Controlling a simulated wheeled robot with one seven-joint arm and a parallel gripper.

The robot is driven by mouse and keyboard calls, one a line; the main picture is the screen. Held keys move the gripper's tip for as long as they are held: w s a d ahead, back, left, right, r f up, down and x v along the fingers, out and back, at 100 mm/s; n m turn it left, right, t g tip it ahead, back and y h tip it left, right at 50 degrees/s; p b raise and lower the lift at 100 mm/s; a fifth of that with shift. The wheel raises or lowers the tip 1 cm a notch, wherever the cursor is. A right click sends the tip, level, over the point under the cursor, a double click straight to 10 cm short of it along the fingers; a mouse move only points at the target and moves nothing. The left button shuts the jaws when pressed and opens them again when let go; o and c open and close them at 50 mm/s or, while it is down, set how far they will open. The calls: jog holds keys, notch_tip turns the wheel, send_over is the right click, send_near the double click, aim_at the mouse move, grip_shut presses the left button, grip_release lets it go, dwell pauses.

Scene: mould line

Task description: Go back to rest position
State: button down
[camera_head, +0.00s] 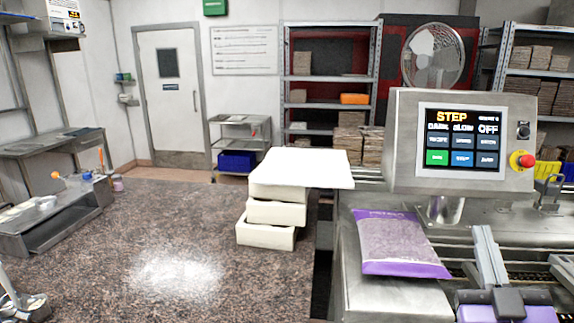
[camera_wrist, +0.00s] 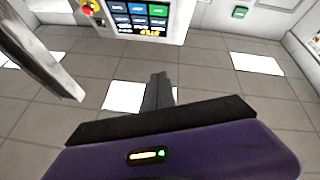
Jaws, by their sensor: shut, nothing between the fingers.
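My gripper (camera_head: 484,232) is at the lower right of the head view, with a purple and grey body and grey fingers pointing up and away. It is in front of the machine, below the control panel (camera_head: 462,140), and holds nothing. In the wrist view the shut fingers of my gripper (camera_wrist: 158,76) show as one dark narrow shape beyond the purple housing. Behind them are grey ceiling tiles with bright light panels, and the control panel (camera_wrist: 140,15) is upside down at the top.
A purple-edged bag (camera_head: 398,245) lies on the metal machine (camera_head: 395,295) left of my gripper. White blocks or trays are stacked under a white slab (camera_head: 305,167) on the speckled counter (camera_head: 150,225). Shelves (camera_head: 330,85) stand behind. The counter's middle is clear.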

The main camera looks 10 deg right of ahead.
jog(key=s+a+f+g+y, duration=0.1)
jog(key=s+a+f+y, duration=0.1)
jog(key=s+a+f, duration=0.4)
jog(key=s+a+f+g+y, duration=0.15)
jog(key=s+a+f, duration=0.25)
jog(key=s+f, duration=0.4)
jog(key=s+a+f+g+y, duration=0.2)
jog(key=s+f, duration=0.3)
jog(key=s, duration=0.4)
jog(key=s+a+f+g+y, duration=0.2)
jog(key=s+f, duration=0.4)
jog(key=s, duration=0.3)
jog(key=shift+s+a+n+g, duration=0.3)
jog(key=shift+a+g, duration=0.15)
jog(key=shift+a, duration=0.7)
jog(key=shift+y, duration=0.25)
dwell(1.3)
